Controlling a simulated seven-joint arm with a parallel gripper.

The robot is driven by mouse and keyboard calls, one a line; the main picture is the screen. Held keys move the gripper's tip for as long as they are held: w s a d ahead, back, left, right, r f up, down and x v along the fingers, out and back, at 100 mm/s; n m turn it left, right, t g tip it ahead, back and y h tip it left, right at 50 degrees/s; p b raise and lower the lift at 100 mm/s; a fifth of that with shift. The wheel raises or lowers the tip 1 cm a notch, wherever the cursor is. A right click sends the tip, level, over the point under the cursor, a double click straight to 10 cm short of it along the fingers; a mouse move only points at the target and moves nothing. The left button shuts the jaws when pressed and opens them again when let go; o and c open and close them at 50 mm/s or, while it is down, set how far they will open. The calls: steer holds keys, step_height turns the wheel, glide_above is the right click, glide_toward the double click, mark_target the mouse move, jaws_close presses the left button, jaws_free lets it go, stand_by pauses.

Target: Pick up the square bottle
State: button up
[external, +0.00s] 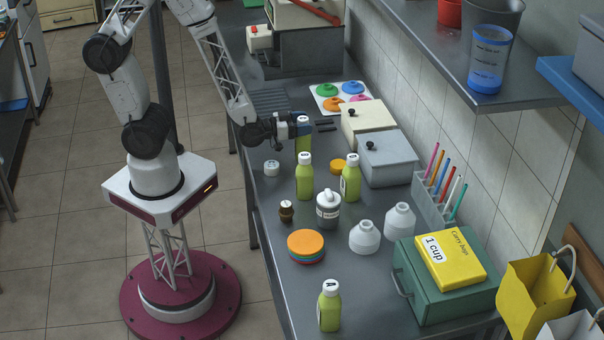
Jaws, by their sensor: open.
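Several green bottles with pale caps stand on the grey metal counter (290,295). One bottle (303,146) is just below my gripper (325,125), which partly hides its top. Two more, a left bottle (305,180) and a right bottle (350,180), stand upright nearer the camera. Another bottle (329,309), with a letter on its cap, stands at the front. I cannot tell from their shapes which is the square one. My gripper is open and reaches right over the counter, with its dark fingers apart. I cannot tell whether it touches the bottle below.
A cream box (368,122) and a grey box (388,160) stand right of the gripper. A grey lidded jar (328,210), white containers (365,238), stacked coloured discs (306,245) and a green case (445,290) stand nearer. A shelf (432,60) overhangs the right side.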

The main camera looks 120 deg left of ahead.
jaws_close()
stand_by(0.5)
steer(key=shift+r, duration=0.2)
steer(key=shift+r, duration=1.7)
steer(key=s+a+r+v, duration=0.1)
steer(key=s+a+v, duration=0.1)
steer(key=v, duration=1.3)
steer(key=shift+s+r, duration=0.15)
steer(key=shift+s, duration=0.25)
